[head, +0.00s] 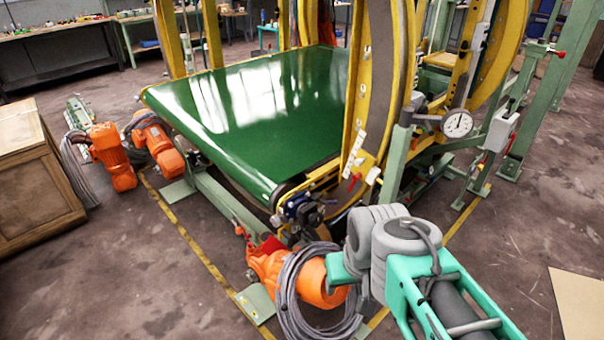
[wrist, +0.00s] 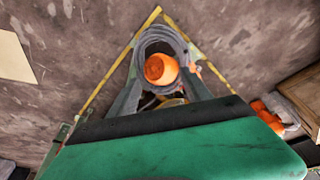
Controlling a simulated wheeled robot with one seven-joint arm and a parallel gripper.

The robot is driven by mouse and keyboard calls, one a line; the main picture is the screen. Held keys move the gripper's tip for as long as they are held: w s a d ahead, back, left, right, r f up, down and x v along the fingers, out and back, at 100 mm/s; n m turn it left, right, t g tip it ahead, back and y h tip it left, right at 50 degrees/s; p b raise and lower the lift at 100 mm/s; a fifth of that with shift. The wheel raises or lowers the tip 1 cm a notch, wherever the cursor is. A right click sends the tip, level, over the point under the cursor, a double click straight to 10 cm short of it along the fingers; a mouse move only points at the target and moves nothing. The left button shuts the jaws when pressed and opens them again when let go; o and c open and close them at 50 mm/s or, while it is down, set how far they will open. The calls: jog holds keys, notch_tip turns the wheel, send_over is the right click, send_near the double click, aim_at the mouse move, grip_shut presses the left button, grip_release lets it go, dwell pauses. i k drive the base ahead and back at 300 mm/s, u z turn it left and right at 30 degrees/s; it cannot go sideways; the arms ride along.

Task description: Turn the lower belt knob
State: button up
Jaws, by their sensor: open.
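The green belt (head: 240,115) runs across the ring machine in the head view. At its near corner sits a dark blue fitting (head: 300,208) with small round parts. Just above it, on the yellow ring frame, are a small red handle (head: 354,182) and a pale knob (head: 373,175). I cannot tell which is the lower belt knob. My gripper (head: 350,275) is at the lower middle, below and right of the fitting, apart from it in the picture. It is open; its fingertips are hard to make out. No knob is clear in the wrist view.
An orange motor (head: 312,278) with a coiled grey hose (head: 292,305) lies below the fitting; the motor also shows in the wrist view (wrist: 160,68). A round gauge (head: 457,123) is at right. A wooden crate (head: 38,180) stands left. Floor outside the yellow lines is mostly clear.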

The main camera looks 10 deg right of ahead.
aim_at(316, 219)
jog(key=u, duration=1.7)
jog(key=k, duration=0.6)
jog(key=z, duration=1.55)
